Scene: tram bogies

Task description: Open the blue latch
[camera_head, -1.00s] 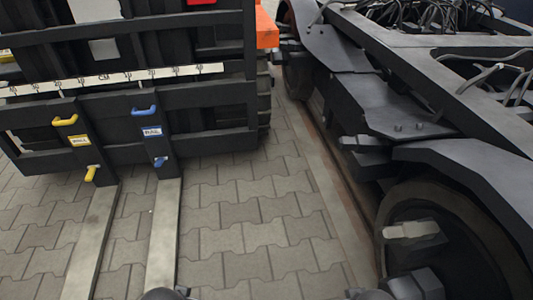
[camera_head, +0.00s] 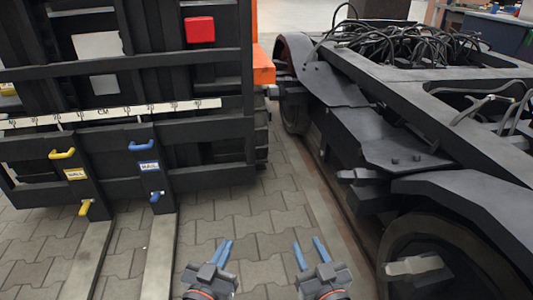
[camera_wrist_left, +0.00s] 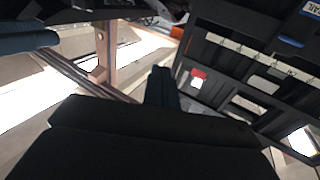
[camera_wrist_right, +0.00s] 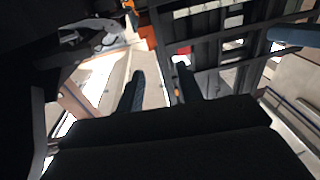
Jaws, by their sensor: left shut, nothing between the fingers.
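The blue latch is on the dark fork carriage, with an upper blue handle (camera_head: 141,145), a blue-and-white label (camera_head: 149,167) and a lower blue knob (camera_head: 155,196). A small blue part (camera_wrist_left: 290,41) and the label (camera_wrist_left: 312,9) show at the upper right in the left wrist view. My left gripper (camera_head: 228,241) is shut and empty, below and to the right of the latch, apart from it. My right gripper (camera_head: 309,240) is open and empty, further right; its separated fingers (camera_wrist_right: 160,80) show in its wrist view.
A yellow latch (camera_head: 62,154) with its lower knob (camera_head: 85,208) sits left of the blue one. Metal forks (camera_head: 160,262) run along the paving towards me. A dark bogie with a wheel (camera_head: 430,260) stands on the right. Open paving (camera_head: 265,220) lies between.

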